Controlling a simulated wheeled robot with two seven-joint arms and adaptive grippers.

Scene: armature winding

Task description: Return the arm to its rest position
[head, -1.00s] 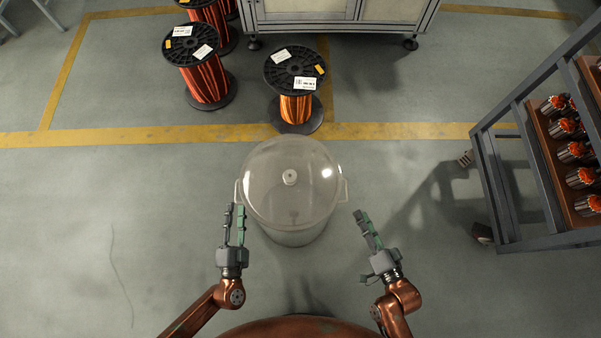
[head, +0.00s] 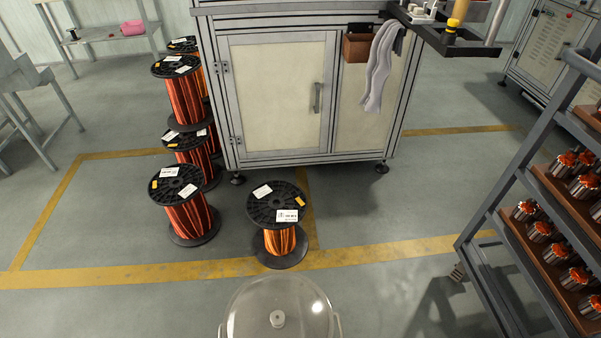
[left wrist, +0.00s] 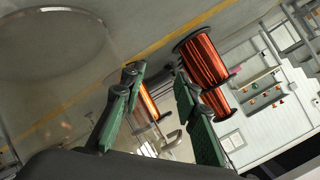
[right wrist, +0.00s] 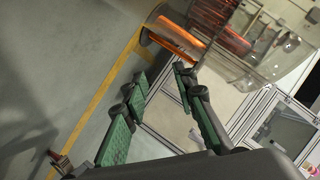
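My left gripper (left wrist: 154,78) shows in the left wrist view with its two green-padded fingers apart and nothing between them. My right gripper (right wrist: 160,80) shows in the right wrist view, also with its fingers apart and empty. Neither gripper is in the head view. A clear lidded container (head: 277,312) stands on the floor at the bottom of the head view, its lower part cut off. Its clear wall also shows at the left of the left wrist view (left wrist: 50,75) and at the upper right of the right wrist view (right wrist: 270,45).
A copper wire spool (head: 279,228) stands on the floor just beyond the container. Several more spools (head: 184,205) stand at the left, beside a large cabinet (head: 280,95). A grey rack (head: 487,245) with armatures stands at the right. The floor left of the container is clear.

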